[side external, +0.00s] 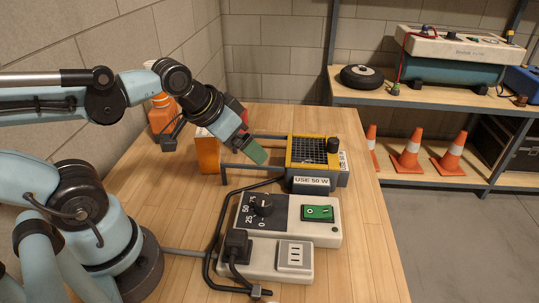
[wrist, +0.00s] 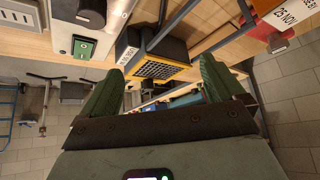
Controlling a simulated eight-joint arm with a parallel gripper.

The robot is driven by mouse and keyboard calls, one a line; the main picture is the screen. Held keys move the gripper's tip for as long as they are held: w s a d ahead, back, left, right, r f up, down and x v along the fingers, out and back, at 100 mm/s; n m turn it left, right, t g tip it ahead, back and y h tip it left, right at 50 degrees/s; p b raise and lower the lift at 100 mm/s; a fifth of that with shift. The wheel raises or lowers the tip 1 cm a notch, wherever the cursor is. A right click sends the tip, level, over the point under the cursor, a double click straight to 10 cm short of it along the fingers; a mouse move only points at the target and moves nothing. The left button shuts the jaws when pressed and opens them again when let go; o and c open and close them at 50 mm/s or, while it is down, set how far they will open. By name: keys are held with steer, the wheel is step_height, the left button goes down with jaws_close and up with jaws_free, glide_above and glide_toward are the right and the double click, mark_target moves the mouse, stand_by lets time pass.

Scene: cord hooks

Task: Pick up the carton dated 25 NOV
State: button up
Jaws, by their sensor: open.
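My gripper (side external: 253,152) hangs above the bench, tilted down, between that box and a yellow-framed heater. In the wrist view my gripper (wrist: 162,72) has its green fingers wide apart with nothing between them. The carton is outside the fingers, to the right.
The yellow-framed heater (side external: 314,151) bears a "USE 50 W" sign (side external: 312,182). A control box with a dial and green switch (side external: 318,213) and a socket block (side external: 294,256) with a black cable lie nearer. An orange thing (side external: 160,108) stands behind. The bench's right front is clear.

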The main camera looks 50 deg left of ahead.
steer(key=w+a+r+m+g, duration=0.15)
steer(key=a+m+g, duration=0.25)
steer(key=a, duration=0.5)
steer(key=r+m+g, duration=0.2)
steer(key=m+g, duration=0.1)
glide_above(206, 131)
steer(key=shift+f, duration=6.15)
steer(key=c, duration=1.3)
steer(key=shift+r, duration=0.15)
